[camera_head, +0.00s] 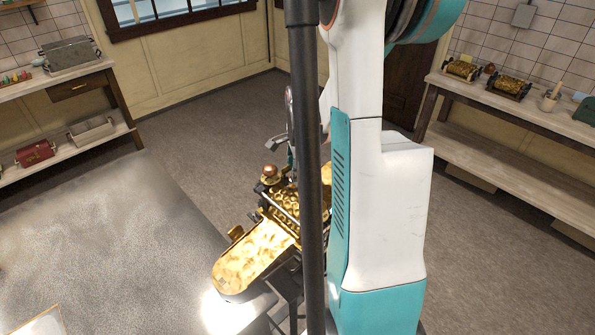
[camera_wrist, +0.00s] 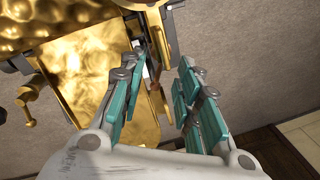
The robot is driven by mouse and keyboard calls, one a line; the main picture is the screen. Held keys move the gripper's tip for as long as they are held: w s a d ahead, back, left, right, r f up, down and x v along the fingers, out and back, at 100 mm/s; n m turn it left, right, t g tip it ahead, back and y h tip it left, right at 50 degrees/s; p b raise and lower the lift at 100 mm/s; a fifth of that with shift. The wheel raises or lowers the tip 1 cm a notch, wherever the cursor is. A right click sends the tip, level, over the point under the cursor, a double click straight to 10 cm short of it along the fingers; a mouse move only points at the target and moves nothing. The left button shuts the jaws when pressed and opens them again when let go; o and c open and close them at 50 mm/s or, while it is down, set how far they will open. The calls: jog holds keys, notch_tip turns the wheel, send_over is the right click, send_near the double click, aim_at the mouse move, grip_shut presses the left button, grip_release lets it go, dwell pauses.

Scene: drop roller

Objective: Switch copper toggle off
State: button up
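In the wrist view the machine's gold surface (camera_wrist: 85,95) fills the left. A thin copper-brown piece (camera_wrist: 154,84), possibly the toggle, shows beside the machine, between the fingers in the picture. My gripper (camera_wrist: 160,72) is open, its teal fingers apart and pointing toward the machine's side. I cannot tell whether a finger touches the copper piece. In the head view my arm and a dark pole hide much of the gripper and machine.
A shelf bench (camera_head: 500,150) on the right holds small gold rollers (camera_head: 508,87). A left bench holds a grey metal box (camera_head: 70,55) and a red box (camera_head: 35,153). Floor behind is clear.

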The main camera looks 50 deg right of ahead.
jog(key=shift+f, duration=0.35)
jog(key=shift+c, duration=0.6)
grip_shut()
jog(key=shift+w+d+f+n+b, duration=0.1)
jog(key=shift+n+b, duration=0.35)
jog(key=shift+n, duration=0.55)
jog(key=shift+w+d+n+y+b, duration=0.1)
jog(key=shift+n+y+b, duration=0.1)
jog(key=shift+n, duration=0.45)
jog(key=shift+w+n+y+b, duration=0.1)
jog(key=shift+n+b, duration=0.05)
jog(key=shift+n, duration=0.5)
